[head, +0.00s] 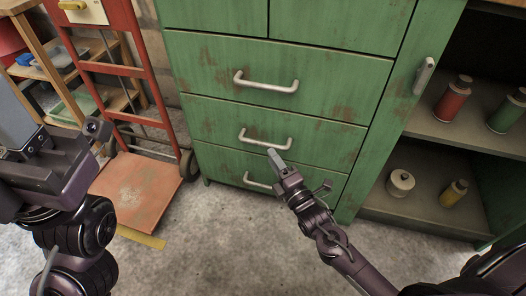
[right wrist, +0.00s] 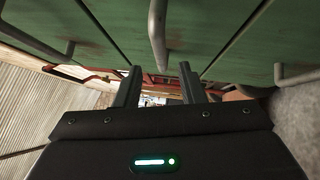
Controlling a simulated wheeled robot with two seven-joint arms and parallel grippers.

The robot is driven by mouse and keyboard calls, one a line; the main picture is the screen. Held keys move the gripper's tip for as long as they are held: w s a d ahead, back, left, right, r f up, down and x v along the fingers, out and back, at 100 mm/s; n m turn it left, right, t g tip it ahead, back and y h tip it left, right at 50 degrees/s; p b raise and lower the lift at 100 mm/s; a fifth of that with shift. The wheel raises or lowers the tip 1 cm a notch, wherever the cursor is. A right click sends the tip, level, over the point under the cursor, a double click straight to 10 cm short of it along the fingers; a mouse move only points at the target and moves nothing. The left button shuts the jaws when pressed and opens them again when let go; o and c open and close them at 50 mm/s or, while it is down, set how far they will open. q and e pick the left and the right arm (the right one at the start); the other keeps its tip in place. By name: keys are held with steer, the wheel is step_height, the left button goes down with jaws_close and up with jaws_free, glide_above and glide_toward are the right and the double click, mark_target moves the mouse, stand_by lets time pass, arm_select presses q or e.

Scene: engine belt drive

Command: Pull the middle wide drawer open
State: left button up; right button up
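The green cabinet has three wide drawers, all shut. The middle wide drawer (head: 215,120) has a pale bar handle (head: 265,142). My right gripper (head: 275,158) is in front of it, just below the handle in the head view. In the right wrist view the right gripper (right wrist: 158,84) is open, its two fingers apart. A bar handle (right wrist: 157,30) shows just beyond the fingertips, in line with the gap; I cannot tell whether it touches them. My left wrist (head: 45,175) is at the left; its fingers cannot be made out.
The top drawer handle (head: 266,83) is above and the bottom drawer handle (head: 257,183) is close by, partly behind my right gripper. A red hand truck (head: 135,195) stands left of the cabinet. Open shelves (head: 430,205) hold jars at right. The floor in front is clear.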

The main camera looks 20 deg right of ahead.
mark_target(263, 142)
steer(key=b+x, duration=0.2)
steer(key=x, duration=0.5)
steer(key=shift+s, duration=0.1)
jaws_close()
